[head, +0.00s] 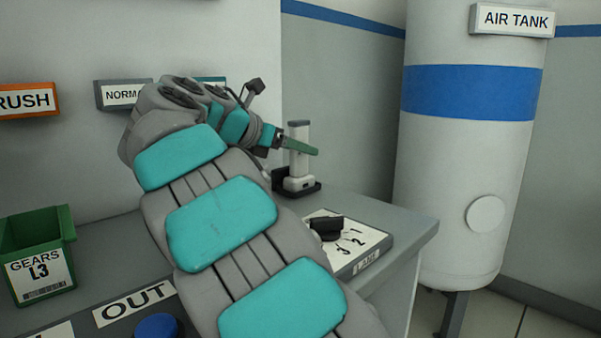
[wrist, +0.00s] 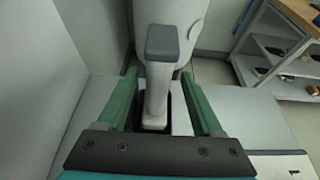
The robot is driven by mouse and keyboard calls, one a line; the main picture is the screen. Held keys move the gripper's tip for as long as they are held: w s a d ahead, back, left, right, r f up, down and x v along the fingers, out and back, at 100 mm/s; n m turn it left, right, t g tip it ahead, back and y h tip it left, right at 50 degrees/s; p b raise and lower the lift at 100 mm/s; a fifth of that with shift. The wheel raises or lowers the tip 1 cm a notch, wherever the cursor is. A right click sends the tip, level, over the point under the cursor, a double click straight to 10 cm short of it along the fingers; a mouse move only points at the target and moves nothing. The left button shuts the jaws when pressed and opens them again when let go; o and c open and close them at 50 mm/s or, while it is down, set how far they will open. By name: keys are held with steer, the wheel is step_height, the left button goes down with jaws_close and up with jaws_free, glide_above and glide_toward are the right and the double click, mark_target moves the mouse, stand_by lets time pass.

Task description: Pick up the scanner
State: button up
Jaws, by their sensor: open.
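The scanner (head: 299,132) is a pale grey upright handle with a dark grey cap. It stands in a black holder (head: 312,188) at the back of the bench, near the wall. In the wrist view the scanner (wrist: 157,75) rises between the two green fingers of my gripper (wrist: 159,77), with a gap on both sides. In the head view my gripper (head: 308,149) is open, and one green finger crosses in front of the scanner's upper body. The other finger is hidden there. The scanner looks upright.
A lane selector panel (head: 372,247) with a black knob (head: 326,227) lies on the bench in front of the holder. A green gears bin (head: 20,236) and a blue button (head: 157,326) are at left. An air tank (head: 463,165) stands beyond the bench. Shelving (wrist: 275,70) shows at right.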

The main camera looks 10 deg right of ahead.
steer(key=x, duration=0.4)
steer(key=shift+w+f, duration=0.15)
steer(key=shift+f, duration=0.1)
jaws_close()
stand_by(0.4)
